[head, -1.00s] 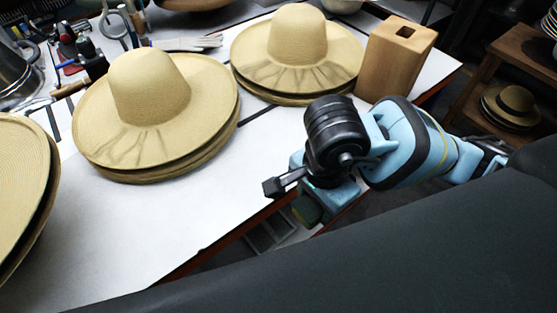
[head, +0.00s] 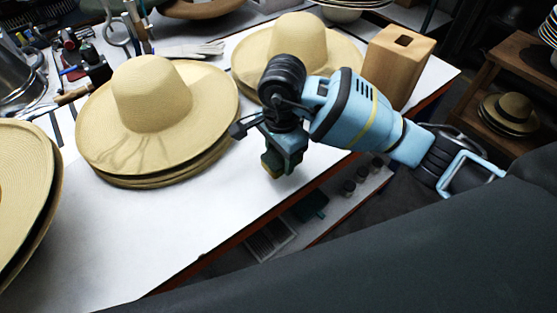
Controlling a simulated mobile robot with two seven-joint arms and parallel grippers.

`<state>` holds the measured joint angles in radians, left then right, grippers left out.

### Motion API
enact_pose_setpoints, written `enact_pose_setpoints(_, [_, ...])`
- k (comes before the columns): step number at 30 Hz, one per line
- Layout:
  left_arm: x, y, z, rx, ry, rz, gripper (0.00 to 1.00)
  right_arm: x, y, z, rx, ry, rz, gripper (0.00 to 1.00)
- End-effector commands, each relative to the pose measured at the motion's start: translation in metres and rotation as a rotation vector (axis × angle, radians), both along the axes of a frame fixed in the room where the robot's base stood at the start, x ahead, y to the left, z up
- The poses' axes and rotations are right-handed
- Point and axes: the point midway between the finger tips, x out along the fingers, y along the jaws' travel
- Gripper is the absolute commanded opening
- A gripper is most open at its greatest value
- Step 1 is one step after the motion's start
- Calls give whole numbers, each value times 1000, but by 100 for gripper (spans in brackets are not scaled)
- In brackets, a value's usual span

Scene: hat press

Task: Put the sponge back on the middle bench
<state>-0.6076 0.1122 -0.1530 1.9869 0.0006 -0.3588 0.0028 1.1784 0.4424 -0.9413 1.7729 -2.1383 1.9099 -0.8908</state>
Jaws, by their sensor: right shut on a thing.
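My right gripper (head: 281,152) points down over the white bench (head: 190,221), near its front edge. It is shut on the sponge (head: 271,165), a small block with a yellowish and dark green look that shows just below the fingers. The gripper and wrist cover most of the sponge. I cannot tell whether the sponge touches the bench top or hangs a little above it. My left gripper is not in view.
A stack of straw hats (head: 150,108) stands left of the gripper, and another stack (head: 300,45) is behind it. A wooden block (head: 397,66) stands at the bench's right end. Tools (head: 85,55) lie at the back left. The front middle of the bench is clear.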

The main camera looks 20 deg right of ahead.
Motion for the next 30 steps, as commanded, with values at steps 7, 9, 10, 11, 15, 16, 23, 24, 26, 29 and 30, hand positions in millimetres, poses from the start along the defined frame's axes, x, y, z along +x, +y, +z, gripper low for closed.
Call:
enact_pose_setpoints(7, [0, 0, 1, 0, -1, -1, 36, 7, 2, -10, -1, 5, 0, 31])
enact_pose_setpoints(9, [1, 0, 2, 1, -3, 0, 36, 7, 2, -21, 0, 3, -1, 31])
enact_pose_setpoints(10, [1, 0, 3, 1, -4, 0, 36, 7, 1, -25, 0, 2, -1, 31])
enact_pose_setpoints(11, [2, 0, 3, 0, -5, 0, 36, 7, 1, -29, 0, 3, -1, 31])
enact_pose_setpoints(15, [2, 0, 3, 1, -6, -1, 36, 8, 1, -35, 0, -2, 0, 31])
enact_pose_setpoints(16, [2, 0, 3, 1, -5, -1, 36, 8, 1, -35, 0, -2, 0, 31])
enact_pose_setpoints(23, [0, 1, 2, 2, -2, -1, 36, 8, 1, -38, -1, -1, 0, 31])
enact_pose_setpoints(24, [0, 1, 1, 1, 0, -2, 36, 8, 1, -39, -1, 0, 0, 31])
enact_pose_setpoints(26, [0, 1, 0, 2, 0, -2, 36, 8, 1, -39, -1, -1, 0, 51])
enact_pose_setpoints(29, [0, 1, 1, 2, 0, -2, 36, 8, 1, -39, -1, -1, 0, 64])
enact_pose_setpoints(30, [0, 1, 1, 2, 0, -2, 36, 8, 1, -39, -1, -1, 0, 70])
